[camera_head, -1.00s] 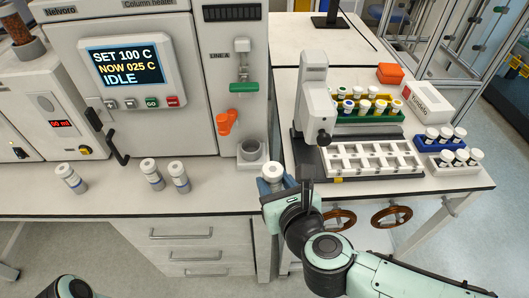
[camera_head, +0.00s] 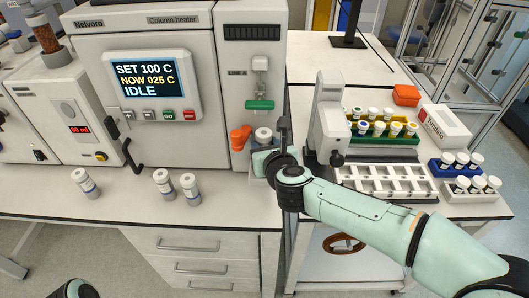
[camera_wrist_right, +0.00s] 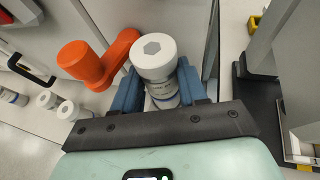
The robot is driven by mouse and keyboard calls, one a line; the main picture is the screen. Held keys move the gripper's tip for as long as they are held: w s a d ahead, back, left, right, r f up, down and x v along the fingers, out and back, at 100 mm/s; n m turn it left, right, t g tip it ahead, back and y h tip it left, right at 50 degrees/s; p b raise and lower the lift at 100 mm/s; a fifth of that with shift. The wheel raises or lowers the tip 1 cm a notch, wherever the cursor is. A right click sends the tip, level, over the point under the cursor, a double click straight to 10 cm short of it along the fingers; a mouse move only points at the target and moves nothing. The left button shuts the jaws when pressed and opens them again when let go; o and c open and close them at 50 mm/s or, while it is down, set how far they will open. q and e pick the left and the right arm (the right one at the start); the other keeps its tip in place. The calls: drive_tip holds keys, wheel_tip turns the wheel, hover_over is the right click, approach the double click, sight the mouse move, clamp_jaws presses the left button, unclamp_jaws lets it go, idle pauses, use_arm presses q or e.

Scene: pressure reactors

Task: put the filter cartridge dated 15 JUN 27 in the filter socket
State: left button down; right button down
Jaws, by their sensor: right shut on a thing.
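My right gripper (camera_head: 264,156) is shut on a white filter cartridge (camera_head: 263,134). The cartridge is upright, and its white cap with a hexagonal mark shows between the blue fingers in the right wrist view (camera_wrist_right: 153,55). The gripper is at the lower right of the column heater, beside the orange lever (camera_head: 239,139) and below the green handle (camera_head: 260,105). The filter socket's place is hidden behind the gripper, so I cannot tell whether the cartridge is above it or in it. The date is not readable.
Three more white cartridges (camera_head: 84,182) (camera_head: 163,181) (camera_head: 189,186) stand on the bench left of the gripper. A grey instrument (camera_head: 328,118) stands close on the right, with a white tray (camera_head: 391,192) and racks of vials. The front bench between cartridges and gripper is clear.

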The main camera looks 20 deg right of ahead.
drive_tip(key=shift+w, duration=0.45)
drive_tip(key=shift+f+b, duration=0.9)
drive_tip(key=shift+f, duration=0.8)
drive_tip(key=shift+f, duration=0.1)
drive_tip(key=shift+f+b, duration=0.15)
drive_tip(key=shift+b, duration=0.15)
drive_tip(key=c, duration=0.6)
unclamp_jaws()
drive_tip(key=shift+s+r+p, duration=0.15)
drive_tip(key=shift+r+p, duration=0.25)
drive_tip(key=shift+p, duration=0.05)
drive_tip(key=p+v, duration=0.1)
drive_tip(key=v, duration=1)
drive_tip(key=shift+s, duration=0.4)
